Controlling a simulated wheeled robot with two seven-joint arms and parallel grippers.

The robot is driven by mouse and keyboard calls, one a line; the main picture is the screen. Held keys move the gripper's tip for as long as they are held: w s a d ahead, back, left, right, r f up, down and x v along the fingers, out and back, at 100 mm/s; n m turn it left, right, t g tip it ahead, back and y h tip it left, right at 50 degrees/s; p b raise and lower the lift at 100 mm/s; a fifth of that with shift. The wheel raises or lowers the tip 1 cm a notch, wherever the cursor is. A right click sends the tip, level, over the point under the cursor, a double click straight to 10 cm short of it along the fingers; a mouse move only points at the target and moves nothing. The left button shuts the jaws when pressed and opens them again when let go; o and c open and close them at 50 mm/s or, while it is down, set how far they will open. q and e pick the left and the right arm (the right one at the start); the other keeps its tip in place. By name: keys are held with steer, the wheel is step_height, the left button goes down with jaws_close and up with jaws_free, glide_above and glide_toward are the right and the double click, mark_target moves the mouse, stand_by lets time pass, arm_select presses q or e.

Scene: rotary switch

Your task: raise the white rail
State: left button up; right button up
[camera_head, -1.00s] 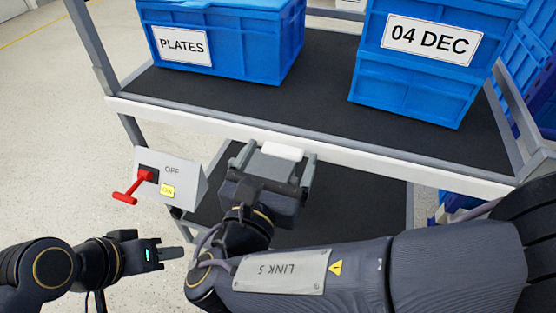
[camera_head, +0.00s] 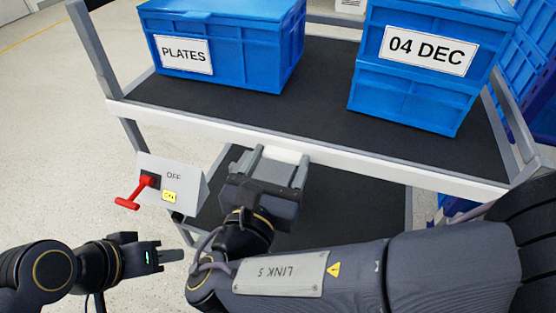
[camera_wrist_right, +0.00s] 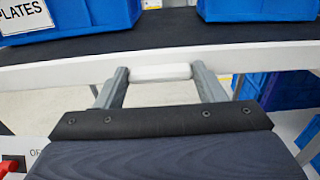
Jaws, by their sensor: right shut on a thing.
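The white rail shows as a short, rounded white bar (camera_wrist_right: 160,72) between the fingers of my right gripper (camera_wrist_right: 159,77) in the wrist view. It lies just in front of the long white shelf edge. In the head view, the rail (camera_head: 284,155) is partly hidden by my right gripper (camera_head: 281,156), which is shut on it with a finger at each end. My left gripper (camera_head: 172,256) is low at the left, clear of the rail, below the switch box. It is seen side-on, so its opening does not show.
Blue crates (camera_head: 235,45) stand on the dark upper shelf (camera_head: 315,85), behind the white shelf edge (camera_head: 400,173). Open floor lies at left.

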mark_target(278, 137)
step_height(278, 137, up, 6)
steer(key=p, duration=0.6)
steer(key=shift+r, duration=0.1)
steer(key=o, duration=1.4)
steer(key=p+v, duration=0.1)
steer(key=v, duration=0.7)
